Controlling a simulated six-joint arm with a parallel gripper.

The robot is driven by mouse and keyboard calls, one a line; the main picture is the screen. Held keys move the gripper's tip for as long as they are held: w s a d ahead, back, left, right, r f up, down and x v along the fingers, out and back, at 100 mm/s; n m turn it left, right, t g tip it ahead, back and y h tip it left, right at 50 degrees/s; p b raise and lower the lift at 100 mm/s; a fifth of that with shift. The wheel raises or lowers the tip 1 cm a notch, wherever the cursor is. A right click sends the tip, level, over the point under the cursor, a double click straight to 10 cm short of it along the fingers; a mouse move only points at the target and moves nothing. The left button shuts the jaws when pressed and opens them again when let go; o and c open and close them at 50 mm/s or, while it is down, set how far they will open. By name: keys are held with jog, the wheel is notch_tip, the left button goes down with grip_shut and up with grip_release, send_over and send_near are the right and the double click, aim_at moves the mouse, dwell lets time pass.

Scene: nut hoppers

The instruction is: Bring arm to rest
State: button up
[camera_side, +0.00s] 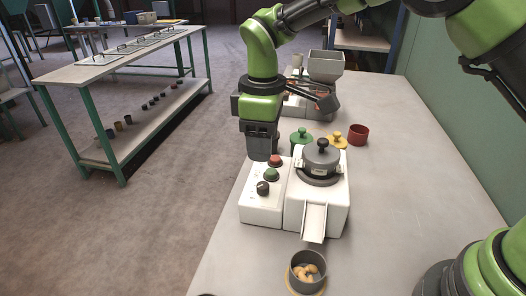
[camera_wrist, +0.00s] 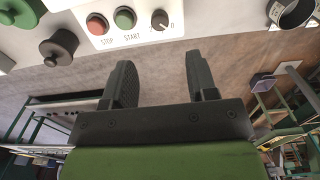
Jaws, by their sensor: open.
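My gripper (camera_wrist: 160,85) is open and empty in the wrist view, with its two dark fingers apart and nothing between them. In the side view my gripper (camera_side: 259,157) points down beside the control box (camera_side: 259,208), left of its buttons and apparently above them. The box carries a red button (camera_side: 275,160), a green button (camera_side: 271,174) and a black knob (camera_side: 263,188). The wrist view shows the same red stop button (camera_wrist: 97,24), green start button (camera_wrist: 125,18) and knob (camera_wrist: 160,19) beyond the fingers.
A white machine with a lidded grey pot (camera_side: 321,160) and a chute (camera_side: 314,222) stands right of the controls. A grey cup (camera_side: 308,271) holding nuts stands below the chute. Green (camera_side: 301,137) and yellow (camera_side: 336,140) lids and a red cup (camera_side: 358,134) are behind. The table's right side is clear.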

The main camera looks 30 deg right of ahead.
jog(key=s+d+r+m+t+y, duration=0.1)
jog(key=s+d+r+m+t, duration=0.15)
jog(key=s+d+r, duration=0.35)
jog(key=s+d+r+m+t+y, duration=0.15)
jog(key=s+r+m, duration=0.25)
jog(key=r, duration=0.4)
jog(key=s+d+m+t, duration=0.3)
jog(key=s+m, duration=0.3)
jog(key=s, duration=0.6)
jog(key=shift+s+d+r+m, duration=0.35)
jog(key=shift+d, duration=0.1)
